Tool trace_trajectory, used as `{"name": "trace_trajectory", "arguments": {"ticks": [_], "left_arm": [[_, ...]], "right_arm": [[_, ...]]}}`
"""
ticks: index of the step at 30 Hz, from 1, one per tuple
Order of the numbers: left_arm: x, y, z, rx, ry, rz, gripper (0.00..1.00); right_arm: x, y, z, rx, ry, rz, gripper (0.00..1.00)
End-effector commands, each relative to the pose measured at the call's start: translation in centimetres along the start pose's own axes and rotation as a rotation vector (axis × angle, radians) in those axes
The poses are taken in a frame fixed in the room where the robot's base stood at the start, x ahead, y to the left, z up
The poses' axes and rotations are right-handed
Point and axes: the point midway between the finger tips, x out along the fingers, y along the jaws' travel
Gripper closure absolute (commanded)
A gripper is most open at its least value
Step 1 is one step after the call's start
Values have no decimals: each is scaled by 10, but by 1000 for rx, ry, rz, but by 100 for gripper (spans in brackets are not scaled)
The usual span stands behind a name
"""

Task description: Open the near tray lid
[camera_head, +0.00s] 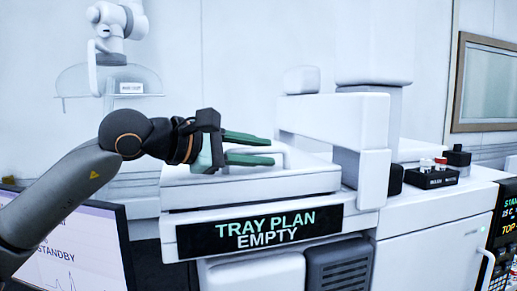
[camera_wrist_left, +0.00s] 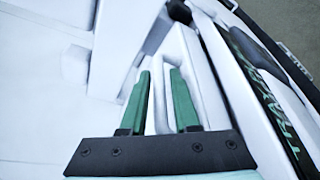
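The near tray lid (camera_head: 300,178) is a white, flat, boxy cover on top of the white machine, above the sign reading "TRAY PLAN EMPTY". It lies flat and looks closed. A white loop handle (camera_head: 291,156) stands on it, partly hidden by my fingers. My left gripper (camera_head: 272,150) reaches in from the left, its green fingers level over the lid. In the left wrist view my left gripper (camera_wrist_left: 160,85) has its two fingers apart, with the white handle between them. I see no clear grip on the handle. My right gripper is not in view.
A white overhanging arm (camera_head: 335,125) of the machine stands right behind the lid. A black vial rack (camera_head: 431,180) sits on the right. A monitor (camera_head: 75,245) is at lower left.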

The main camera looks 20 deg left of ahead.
Motion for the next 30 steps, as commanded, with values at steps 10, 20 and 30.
{"name": "trace_trajectory", "arguments": {"ticks": [10,20,30], "left_arm": [[0,0,0,-1,0,0,86],[0,0,0,-1,0,0,100],[0,0,0,-1,0,-1,100]], "right_arm": [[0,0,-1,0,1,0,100],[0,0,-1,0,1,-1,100],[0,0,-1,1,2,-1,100]]}}
